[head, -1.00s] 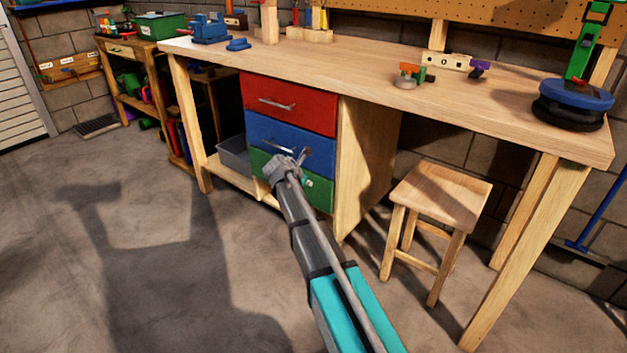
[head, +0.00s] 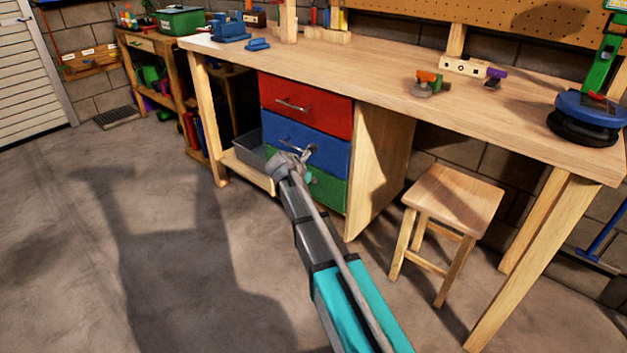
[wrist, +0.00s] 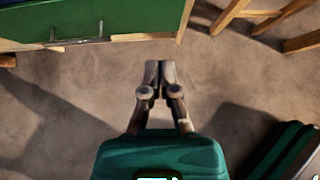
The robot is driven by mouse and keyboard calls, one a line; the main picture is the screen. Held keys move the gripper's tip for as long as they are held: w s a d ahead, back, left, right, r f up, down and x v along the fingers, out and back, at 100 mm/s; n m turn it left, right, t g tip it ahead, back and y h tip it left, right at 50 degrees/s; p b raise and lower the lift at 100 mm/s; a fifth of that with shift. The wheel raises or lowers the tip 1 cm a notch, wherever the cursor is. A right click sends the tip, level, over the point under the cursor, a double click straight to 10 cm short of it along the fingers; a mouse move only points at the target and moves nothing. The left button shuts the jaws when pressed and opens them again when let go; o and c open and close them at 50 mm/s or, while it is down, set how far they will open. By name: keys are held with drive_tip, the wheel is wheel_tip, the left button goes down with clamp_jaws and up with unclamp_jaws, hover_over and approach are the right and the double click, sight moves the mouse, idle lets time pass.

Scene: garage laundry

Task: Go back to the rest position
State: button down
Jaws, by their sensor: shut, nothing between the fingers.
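My gripper (head: 303,156) is in the head view, in front of the drawer unit below the workbench. In the wrist view the two fingers of my gripper (wrist: 154,75) are together, with nothing between them and bare floor beyond. The drawer unit has a red drawer (head: 305,103), a blue drawer (head: 325,148) and a green drawer (head: 329,190), and all three look closed. My gripper covers part of the blue and green drawers in the head view. In the wrist view the green drawer (wrist: 140,22) lies at the upper left, apart from the fingers.
The workbench (head: 390,75) spans the back. A wooden stool (head: 455,198) stands to the right of the drawers. A grey bin (head: 250,150) sits on the low shelf at left. A blue round-based tool (head: 590,108) stands on the bench's right end. The floor (head: 80,240) at left is clear.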

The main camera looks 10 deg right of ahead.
drive_tip(key=s+d+f+m+g+y, duration=0.1)
drive_tip(key=s+f+m+g+y, duration=0.25)
drive_tip(key=s+m, duration=1.1)
drive_tip(key=s+d+f+m+g+y, duration=0.1)
drive_tip(key=s+f+m+g+y, duration=0.2)
drive_tip(key=s+m, duration=1.15)
wheel_tip(320, 180, up, 38)
drive_tip(key=s+n+p, duration=0.2)
drive_tip(key=n+p, duration=0.1)
drive_tip(key=p, duration=3.4)
drive_tip(key=shift+d+y+p, duration=0.2)
drive_tip(key=shift+y+p, duration=0.1)
drive_tip(key=shift+y, duration=0.05)
